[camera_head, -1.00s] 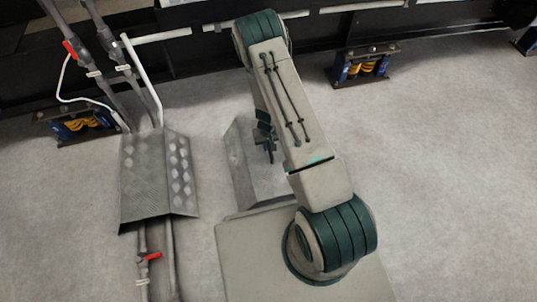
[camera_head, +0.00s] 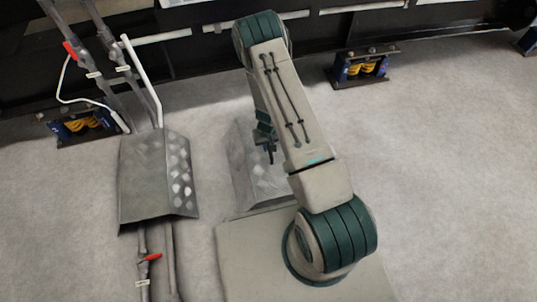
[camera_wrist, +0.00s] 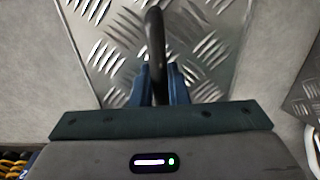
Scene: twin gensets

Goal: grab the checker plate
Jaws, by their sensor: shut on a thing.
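The checker plate (camera_wrist: 112,52) has a raised tread pattern and a dark bar handle (camera_wrist: 155,45), both seen close up in the wrist view. My gripper (camera_wrist: 159,84) has its two blue fingers shut on that handle, one on each side. In the head view the same bent grey plate (camera_head: 243,165) stands left of my arm, and my gripper (camera_head: 268,150) is at its upper part. My arm hides the plate's right side. I cannot tell whether its lower edge touches the floor or my base.
A second bent tread plate (camera_head: 145,180) covers pipes at the left; its edge also shows in the wrist view (camera_wrist: 303,100). Spring mounts (camera_head: 361,68) stand along the dark frame behind. Grey floor is clear at the right.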

